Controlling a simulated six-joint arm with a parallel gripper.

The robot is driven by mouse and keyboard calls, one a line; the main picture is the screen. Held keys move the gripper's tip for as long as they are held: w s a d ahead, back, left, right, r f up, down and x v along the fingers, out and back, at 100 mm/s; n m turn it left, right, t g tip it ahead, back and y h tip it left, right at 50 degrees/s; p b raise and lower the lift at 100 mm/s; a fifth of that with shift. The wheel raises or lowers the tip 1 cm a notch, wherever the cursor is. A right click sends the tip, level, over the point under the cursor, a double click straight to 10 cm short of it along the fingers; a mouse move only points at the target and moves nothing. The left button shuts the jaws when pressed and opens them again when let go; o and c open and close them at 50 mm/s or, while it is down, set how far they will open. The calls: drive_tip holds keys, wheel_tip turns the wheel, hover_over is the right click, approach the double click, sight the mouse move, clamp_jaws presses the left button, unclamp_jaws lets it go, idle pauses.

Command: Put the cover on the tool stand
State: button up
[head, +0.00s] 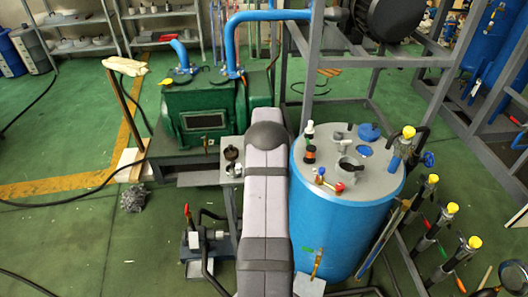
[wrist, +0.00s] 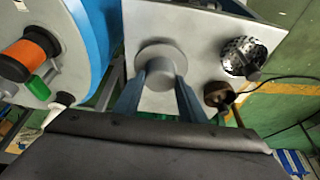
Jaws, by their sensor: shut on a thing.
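In the wrist view, my gripper (wrist: 160,82) is shut on a round grey cover (wrist: 156,53) with a raised middle. The cover is over or on a pale flat plate, which looks like the top of the tool stand (wrist: 198,22). I cannot tell whether it touches. A perforated metal cylinder (wrist: 243,57) and a small brown cup (wrist: 218,94) are on the plate to the right of the cover. In the head view, part of the stand (head: 226,143) shows left of my arm. My gripper and the cover are hidden there behind my arm.
A blue tank (head: 330,225) with bottles and fittings on its lid stands close on the right. A green pump (head: 205,115) with blue pipes stands behind the stand. Metal frames and yellow-capped valves (head: 432,180) are farther right. Green floor (head: 70,235) is open at left.

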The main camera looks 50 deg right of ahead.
drive_tip(key=shift+f, duration=0.15)
drive_tip(key=o, duration=1.2)
drive_tip(key=shift+r, duration=0.25)
drive_tip(key=b+v, duration=0.3)
drive_tip(key=v, duration=0.9)
